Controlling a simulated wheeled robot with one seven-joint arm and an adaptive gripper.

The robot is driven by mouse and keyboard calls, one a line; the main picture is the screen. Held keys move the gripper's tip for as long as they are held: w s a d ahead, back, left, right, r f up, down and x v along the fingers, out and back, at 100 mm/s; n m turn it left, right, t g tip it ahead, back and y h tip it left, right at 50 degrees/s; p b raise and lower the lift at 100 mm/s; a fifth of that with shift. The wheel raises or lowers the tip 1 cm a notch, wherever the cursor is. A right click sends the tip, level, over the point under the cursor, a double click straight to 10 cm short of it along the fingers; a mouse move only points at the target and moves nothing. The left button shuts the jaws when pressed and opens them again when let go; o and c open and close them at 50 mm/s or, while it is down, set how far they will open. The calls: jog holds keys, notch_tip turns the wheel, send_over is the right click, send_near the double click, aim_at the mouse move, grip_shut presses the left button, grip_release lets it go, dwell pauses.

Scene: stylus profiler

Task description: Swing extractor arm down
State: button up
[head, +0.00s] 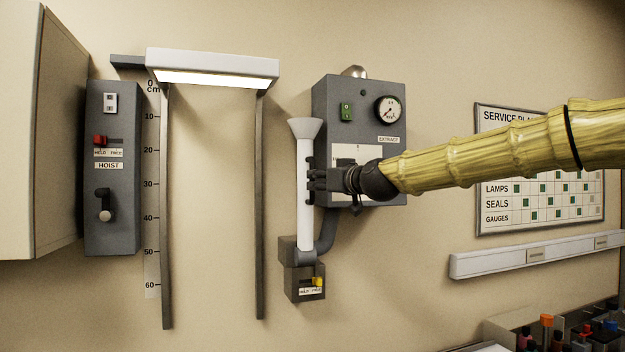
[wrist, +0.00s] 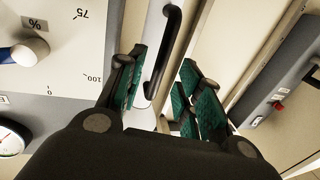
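The extractor arm (head: 305,190) is a white tube with a flared funnel top (head: 305,128). It stands upright on a grey pivot box (head: 290,284) at its lower end. A yellow knob (head: 318,281) on that box sits at the right side, above the FREE end of its label. A black bar handle (wrist: 165,50) shows in the wrist view, running along the pale tube. My gripper (wrist: 160,90) is open, with green-padded fingers on either side of the handle. In the head view my gripper (head: 318,182) is beside the tube's middle; its fingers partly hide the handle there.
The grey EXTRACT box (head: 335,100) with gauge and green switch is close behind my gripper. Left are the lamp hood (head: 213,68) on its rails and the hoist panel (head: 113,200). A bottle rack (head: 500,325) is low right. Wall below the lamp is clear.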

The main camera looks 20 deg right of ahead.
aim_at(314, 180)
jog(key=shift+p+x, duration=0.95)
jog(key=shift+x, duration=1.45)
grip_shut()
